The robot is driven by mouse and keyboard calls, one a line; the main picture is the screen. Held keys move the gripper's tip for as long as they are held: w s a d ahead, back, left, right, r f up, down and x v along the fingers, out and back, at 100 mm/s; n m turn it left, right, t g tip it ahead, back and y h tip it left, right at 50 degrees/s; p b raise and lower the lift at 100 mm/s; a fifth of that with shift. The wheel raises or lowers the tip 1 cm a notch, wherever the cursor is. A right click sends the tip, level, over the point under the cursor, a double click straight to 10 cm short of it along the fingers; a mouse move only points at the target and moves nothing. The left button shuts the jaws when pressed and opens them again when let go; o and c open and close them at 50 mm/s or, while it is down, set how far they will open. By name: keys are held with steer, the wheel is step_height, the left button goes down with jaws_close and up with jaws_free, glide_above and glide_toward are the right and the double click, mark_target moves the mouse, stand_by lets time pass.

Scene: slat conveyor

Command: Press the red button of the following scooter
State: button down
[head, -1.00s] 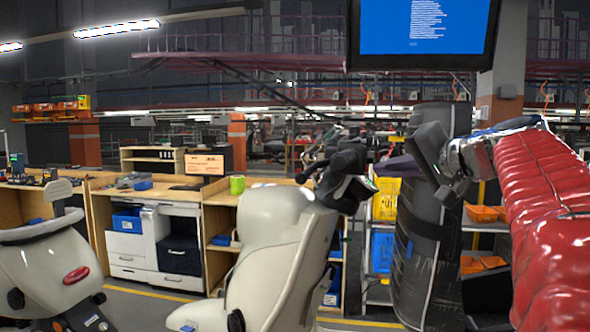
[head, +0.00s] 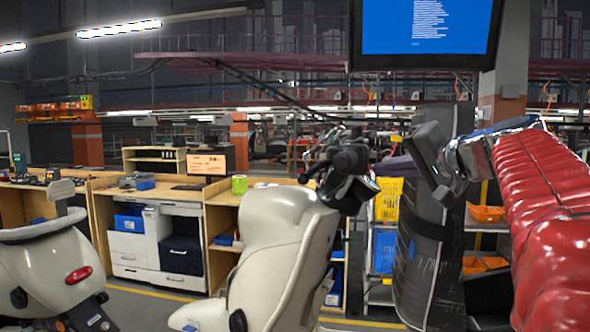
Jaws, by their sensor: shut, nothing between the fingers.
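A cream scooter (head: 285,240) stands in the middle, with its dark handlebars (head: 350,160) and a small display at its upper right. A second cream scooter (head: 45,260) is at the left, cut off by the picture edge. It has a red oval part (head: 78,274) on its rear; I cannot tell whether that is a light or a button. No clear red button shows on the middle scooter's handlebars. My gripper (head: 392,166) is shut and empty, just right of those handlebars in the picture, pointing left. Its fingertips are small and partly lost against the dark background.
A wooden workbench with a white drawer cabinet (head: 130,245) stands behind the scooters. A dark wrapped column (head: 425,260) and shelves with yellow crates (head: 387,200) and orange bins (head: 486,213) are behind my arm. A blue screen (head: 425,30) hangs above.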

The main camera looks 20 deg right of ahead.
steer(key=shift+d, duration=0.1)
steer(key=shift+s+d, duration=0.5)
steer(key=shift+d, duration=0.05)
steer(key=s+d, duration=0.1)
steer(key=d, duration=0.1)
steer(key=s+d, duration=0.1)
steer(key=s, duration=0.1)
steer(key=shift+s+d, duration=0.2)
steer(key=shift+d, duration=0.15)
stand_by(0.4)
steer(key=shift+a, duration=0.1)
stand_by(0.6)
